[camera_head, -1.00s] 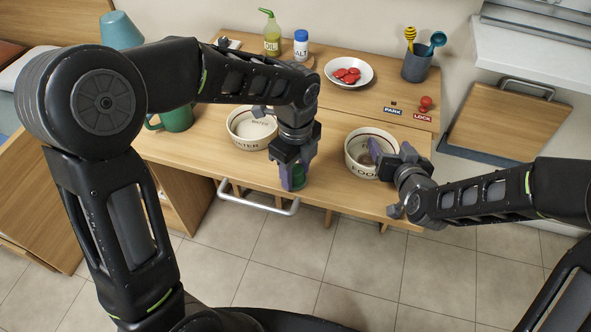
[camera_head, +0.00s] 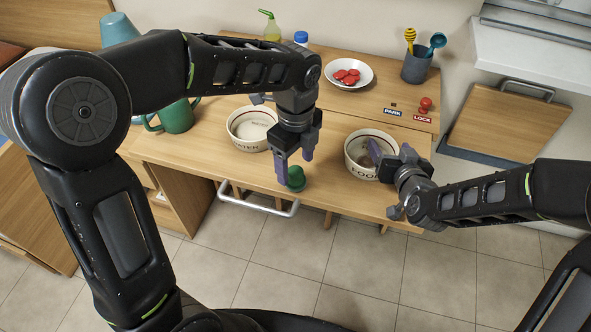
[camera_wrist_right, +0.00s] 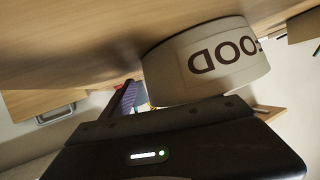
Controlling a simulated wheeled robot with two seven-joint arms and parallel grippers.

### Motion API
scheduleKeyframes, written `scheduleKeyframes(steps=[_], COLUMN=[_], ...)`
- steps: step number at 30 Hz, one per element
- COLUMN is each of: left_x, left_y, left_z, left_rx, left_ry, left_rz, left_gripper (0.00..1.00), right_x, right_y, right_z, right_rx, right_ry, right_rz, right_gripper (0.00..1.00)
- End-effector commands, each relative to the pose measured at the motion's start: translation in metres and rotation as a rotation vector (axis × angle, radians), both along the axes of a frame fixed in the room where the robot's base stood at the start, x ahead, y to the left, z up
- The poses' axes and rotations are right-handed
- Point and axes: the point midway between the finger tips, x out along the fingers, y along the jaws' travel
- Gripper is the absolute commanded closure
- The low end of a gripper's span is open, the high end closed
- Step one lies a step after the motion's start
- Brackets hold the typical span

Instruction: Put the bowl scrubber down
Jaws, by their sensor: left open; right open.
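The green bowl scrubber (camera_head: 296,179) stands on the wooden counter near its front edge. My left gripper (camera_head: 294,164) is open just above and around its top; I cannot tell whether a finger still touches it. My right gripper (camera_head: 390,152) is open at the right side of the white FOOD bowl (camera_head: 358,168), with one finger showing over the bowl's inside. The same bowl fills the middle of the right wrist view (camera_wrist_right: 205,65), close to the gripper, one purple finger beside it.
The WATER bowl (camera_head: 246,140) stands left of the scrubber, with a green mug (camera_head: 176,117) beyond it. A plate of red pieces (camera_head: 349,83), a utensil cup (camera_head: 416,68) and a red knob (camera_head: 426,104) are farther back. A handle (camera_head: 258,205) juts from the front edge.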

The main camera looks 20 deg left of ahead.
Motion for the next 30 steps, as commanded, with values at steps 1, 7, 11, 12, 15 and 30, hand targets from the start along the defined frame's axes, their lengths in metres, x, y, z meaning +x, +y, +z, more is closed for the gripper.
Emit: scheduleKeyframes(steps=[1, 7, 11, 12, 15, 30], left_x=[0.001, 0.001, 0.001, 0.001, 0.0, 0.0], left_y=[0.0, 0.0, 0.0, 0.0, 0.0, 0.0], left_z=[0.012, 0.054, 0.073, 0.077, 0.082, 0.083], left_rx=[-0.001, -0.001, -0.001, -0.001, 0.0, 0.0], left_ry=[-0.005, -0.004, -0.003, -0.002, 0.0, 0.0], left_rz=[0.0, -0.001, -0.002, -0.002, -0.002, -0.001], left_gripper=[0.34, 0.34, 0.34, 0.34, 0.34, 0.34], right_x=[0.0, 0.0, 0.0, 0.0, 0.0, 0.0], right_y=[0.0, 0.0, 0.0, 0.0, 0.0, 0.0], right_z=[0.0, 0.0, 0.0, 0.0, 0.0, 0.0], right_rx=[0.0, 0.0, 0.0, 0.0, 0.0, 0.0], right_ry=[0.0, 0.0, 0.0, 0.0, 0.0, 0.0], right_rz=[0.0, 0.0, 0.0, 0.0, 0.0, 0.0], right_gripper=[0.29, 0.29, 0.29, 0.29, 0.29, 0.29])
